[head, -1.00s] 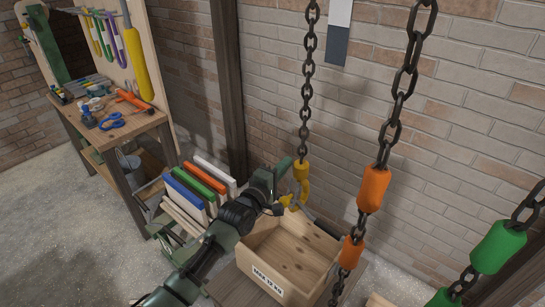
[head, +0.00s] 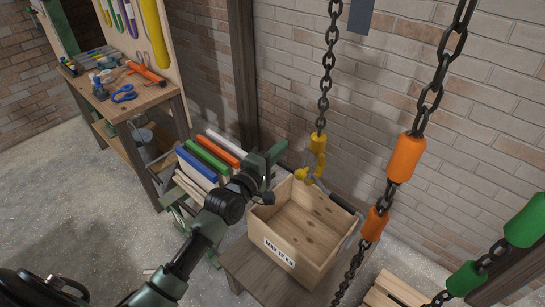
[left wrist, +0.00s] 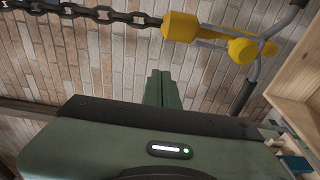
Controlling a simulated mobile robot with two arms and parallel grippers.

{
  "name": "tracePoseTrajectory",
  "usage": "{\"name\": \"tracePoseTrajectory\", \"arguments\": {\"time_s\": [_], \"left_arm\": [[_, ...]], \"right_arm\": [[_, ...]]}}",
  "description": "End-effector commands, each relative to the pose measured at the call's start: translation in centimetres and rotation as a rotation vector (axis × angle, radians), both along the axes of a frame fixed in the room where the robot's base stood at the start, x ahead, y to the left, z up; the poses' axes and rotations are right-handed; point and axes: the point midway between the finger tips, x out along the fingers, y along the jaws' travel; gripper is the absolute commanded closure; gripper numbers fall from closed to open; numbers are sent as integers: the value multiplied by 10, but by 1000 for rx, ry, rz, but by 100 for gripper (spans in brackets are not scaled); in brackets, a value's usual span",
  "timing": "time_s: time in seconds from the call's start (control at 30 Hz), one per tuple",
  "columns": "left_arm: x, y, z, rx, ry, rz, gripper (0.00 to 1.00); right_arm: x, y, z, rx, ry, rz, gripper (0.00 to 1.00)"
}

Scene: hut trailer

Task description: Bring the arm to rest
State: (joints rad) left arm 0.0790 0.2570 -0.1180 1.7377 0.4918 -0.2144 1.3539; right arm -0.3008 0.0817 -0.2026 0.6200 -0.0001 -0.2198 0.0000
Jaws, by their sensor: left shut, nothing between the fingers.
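My left arm comes in from the lower left in the head view. Its green gripper (head: 277,152) is shut and empty, left of the yellow hook (head: 318,145) on a dark chain. In the left wrist view the closed fingers (left wrist: 160,88) show against the brick wall. The yellow hook (left wrist: 245,50) is to their upper right, apart from them in the picture. A grey metal handle with a black grip (left wrist: 242,97) is at the hook; whether it hangs in it I cannot tell. My right gripper is not in view.
An open wooden box (head: 285,250) with a weight label stands on a low wooden bench (head: 245,270) below the hook. Coloured boards (head: 208,160) stand behind my arm. Chains with orange sleeves (head: 405,158) hang at right. A workbench (head: 150,98) is at back left; floor before it is clear.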

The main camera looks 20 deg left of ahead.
Motion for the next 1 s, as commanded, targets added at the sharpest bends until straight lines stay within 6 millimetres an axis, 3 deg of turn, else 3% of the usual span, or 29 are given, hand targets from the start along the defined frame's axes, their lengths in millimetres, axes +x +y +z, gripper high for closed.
{"name": "tracePoseTrajectory", "arguments": {"time_s": [0.17, 0.4, 0.47, 0.53, 0.67, 0.77, 0.87, 1.0], "left_arm": [[-24, 6, -1, 2, 1, 1, 100], [-31, 7, -2, 6, 3, 1, 100], [-31, 8, -10, 21, 16, 4, 100], [-32, 10, -33, 63, 49, 11, 100], [-41, 16, -110, 221, 162, 20, 100], [-62, 21, -185, 384, 272, 1, 100], [-92, 24, -257, 544, 381, -43, 100], [-150, 27, -349, 761, 524, -144, 100]], "right_arm": [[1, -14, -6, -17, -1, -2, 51], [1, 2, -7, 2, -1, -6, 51], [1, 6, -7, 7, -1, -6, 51], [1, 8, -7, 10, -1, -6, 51], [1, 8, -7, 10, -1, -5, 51], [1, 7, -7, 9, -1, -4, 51], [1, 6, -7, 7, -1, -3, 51], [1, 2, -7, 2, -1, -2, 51]]}}
